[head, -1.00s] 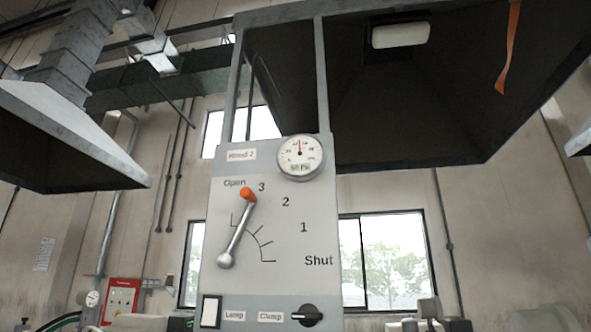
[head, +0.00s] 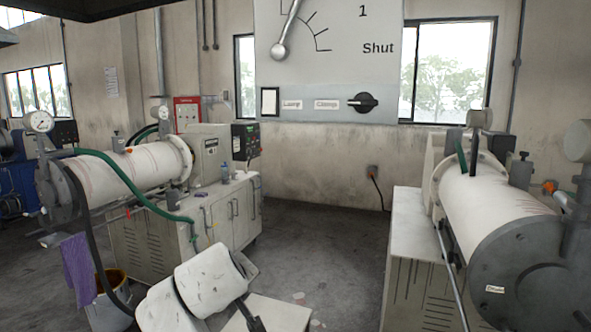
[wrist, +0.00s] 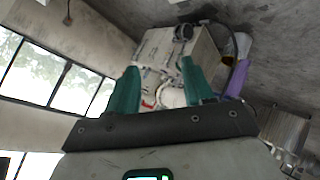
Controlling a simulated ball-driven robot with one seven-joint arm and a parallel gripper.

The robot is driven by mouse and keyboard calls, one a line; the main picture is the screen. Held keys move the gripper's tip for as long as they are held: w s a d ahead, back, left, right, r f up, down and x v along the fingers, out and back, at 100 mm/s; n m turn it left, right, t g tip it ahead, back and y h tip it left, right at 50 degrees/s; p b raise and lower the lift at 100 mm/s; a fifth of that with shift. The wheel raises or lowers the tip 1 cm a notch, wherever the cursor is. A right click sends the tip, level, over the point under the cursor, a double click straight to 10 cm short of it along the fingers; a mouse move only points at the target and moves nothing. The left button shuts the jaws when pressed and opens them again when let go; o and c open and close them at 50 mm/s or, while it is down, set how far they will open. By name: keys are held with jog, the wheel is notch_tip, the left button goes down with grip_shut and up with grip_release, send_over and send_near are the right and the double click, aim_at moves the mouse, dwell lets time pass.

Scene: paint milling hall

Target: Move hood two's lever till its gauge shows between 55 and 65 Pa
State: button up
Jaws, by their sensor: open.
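The hood two panel (head: 330,70) shows only its lower part at the top of the head view. The lever (head: 287,30) runs up and slightly right from its round pivot and leaves the frame; its orange knob and the gauge are out of view. The marks "1" and "Shut" show to its right. My gripper (wrist: 160,80) shows in the wrist view as two green fingers, apart and with nothing held between them. It is away from the lever, with a white cabinet and machine behind it.
A lamp switch (head: 270,101) and a clamp knob (head: 363,102) sit low on the panel. A horizontal mill on a cabinet (head: 225,212) stands at left, another mill (head: 500,220) at right. Open floor (head: 320,240) lies between them. A bucket (head: 110,305) is at lower left.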

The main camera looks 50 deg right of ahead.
jog(key=w+d+r+m+t+h, duration=0.1)
jog(key=w+r+h, duration=0.1)
jog(key=r, duration=1.2)
jog(key=w+r+h, duration=0.1)
jog(key=r+h, duration=0.1)
jog(key=r, duration=1.2)
jog(key=s+r+m+g+h, duration=0.1)
jog(key=s+r+m+h, duration=0.35)
jog(key=r, duration=1.05)
jog(key=s+r+g+h, duration=0.1)
jog(key=s+r, duration=0.7)
jog(key=r, duration=0.7)
jog(key=shift+p+x, duration=2.25)
jog(key=shift+x, duration=3.3)
jog(key=shift+w+r, duration=0.15)
jog(key=shift+c, duration=0.2)
grip_shut()
